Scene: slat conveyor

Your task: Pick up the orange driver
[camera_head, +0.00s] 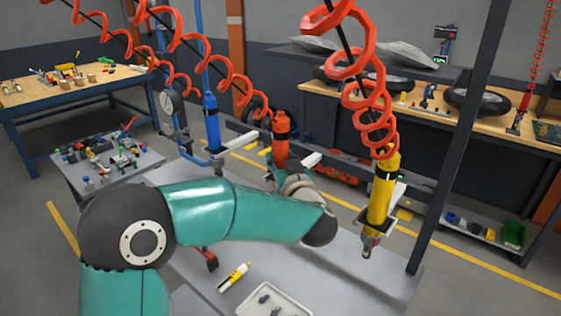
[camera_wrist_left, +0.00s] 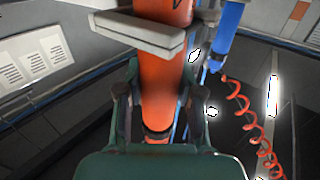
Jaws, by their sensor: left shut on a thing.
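The orange driver (camera_head: 281,138) hangs upright below a red coiled hose in the head view, between a blue driver (camera_head: 211,122) and a yellow driver (camera_head: 380,195). My left gripper (camera_head: 274,173) is at its lower body, partly hidden behind my own arm. In the left wrist view the orange driver (camera_wrist_left: 158,85) stands between the two fingers of my left gripper (camera_wrist_left: 157,98), which is shut on it. A pale holder bar (camera_wrist_left: 140,35) crosses close beside the driver. The driver's lower end is hidden. My right gripper is not in view.
Red coiled hoses (camera_head: 360,80) hang above the drivers. A dark post (camera_head: 450,150) stands at the right. A grey table (camera_head: 345,275) below carries a yellow-and-white tube (camera_head: 234,277) and a pale tray (camera_head: 292,299) with small parts.

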